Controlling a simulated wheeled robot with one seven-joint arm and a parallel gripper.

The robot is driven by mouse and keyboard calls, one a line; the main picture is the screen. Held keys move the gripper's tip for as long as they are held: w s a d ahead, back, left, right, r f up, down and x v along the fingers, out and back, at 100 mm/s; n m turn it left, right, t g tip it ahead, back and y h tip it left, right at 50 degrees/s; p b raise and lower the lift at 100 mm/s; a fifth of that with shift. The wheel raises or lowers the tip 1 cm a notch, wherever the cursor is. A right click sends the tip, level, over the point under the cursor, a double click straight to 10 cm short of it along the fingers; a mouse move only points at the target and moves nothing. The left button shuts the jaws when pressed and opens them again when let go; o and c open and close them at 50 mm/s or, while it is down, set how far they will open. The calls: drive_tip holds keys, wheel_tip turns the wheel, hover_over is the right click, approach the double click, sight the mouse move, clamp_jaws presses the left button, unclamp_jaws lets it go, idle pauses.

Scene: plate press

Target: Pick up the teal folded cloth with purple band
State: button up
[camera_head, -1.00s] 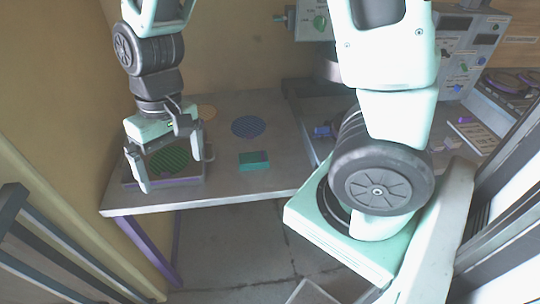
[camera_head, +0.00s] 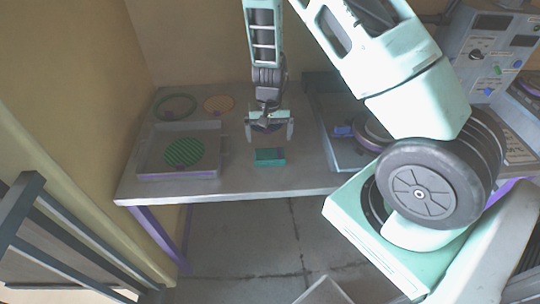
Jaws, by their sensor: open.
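The teal folded cloth (camera_head: 269,158) lies on the grey table near its front edge, right of the tray. It looks like a small flat block with a lighter teal right part; I cannot make out a purple band on it. My gripper (camera_head: 270,135) is open and empty, pointing down.
A grey tray (camera_head: 149,165) with a green striped disc (camera_head: 184,152) stands left. Behind it lie a green ring (camera_head: 160,102) and an orange disc (camera_head: 219,104). A press with a blue part (camera_head: 343,131) is at right. Table around the cloth's front is bare.

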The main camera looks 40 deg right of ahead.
sight(269, 154)
wheel_tip(269, 154, down, 3)
drive_tip(key=shift+r, duration=0.1)
drive_tip(key=shift+s+a+f+p, duration=0.15)
drive_tip(key=shift+f+p, duration=0.3)
drive_tip(key=shift+f, duration=0.9)
drive_tip(key=shift+s+a+f+p, duration=0.1)
drive_tip(key=shift+f+p, duration=0.3)
drive_tip(key=shift+f, duration=0.95)
drive_tip(key=c, duration=0.7)
wheel_tip(269, 154, up, 10)
drive_tip(key=shift+r+b, duration=0.1)
drive_tip(key=shift+b, duration=0.55)
